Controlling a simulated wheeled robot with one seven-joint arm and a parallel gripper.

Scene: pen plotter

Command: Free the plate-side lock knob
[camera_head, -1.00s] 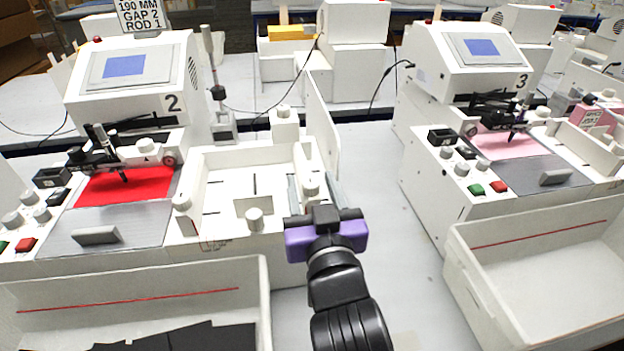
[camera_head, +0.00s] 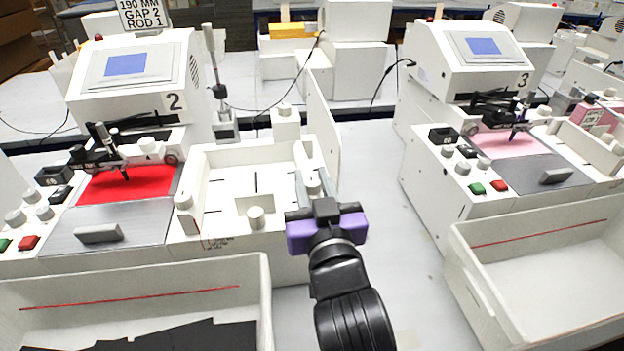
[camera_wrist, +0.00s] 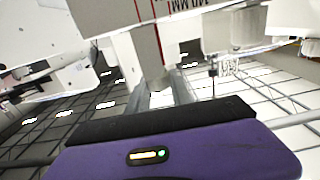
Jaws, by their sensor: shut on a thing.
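The plate-side lock knob (camera_head: 313,187) is a small white knob at the right edge of the open white tray (camera_head: 222,170) beside machine 2, near the tall upright white plate (camera_head: 322,125). My gripper (camera_head: 313,181), with a purple and black body, reaches it from the front. Its two grey fingers stand on either side of the knob and are shut on it. In the wrist view the fingers (camera_wrist: 161,94) come together at a pale part below the white wall. The knob is partly hidden by the fingers, and its turn angle cannot be told.
A white bin (camera_head: 140,275) with black sheets is at front left, another bin (camera_head: 540,255) at front right. Machine 3 (camera_head: 430,150) stands right, across a clear strip of table.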

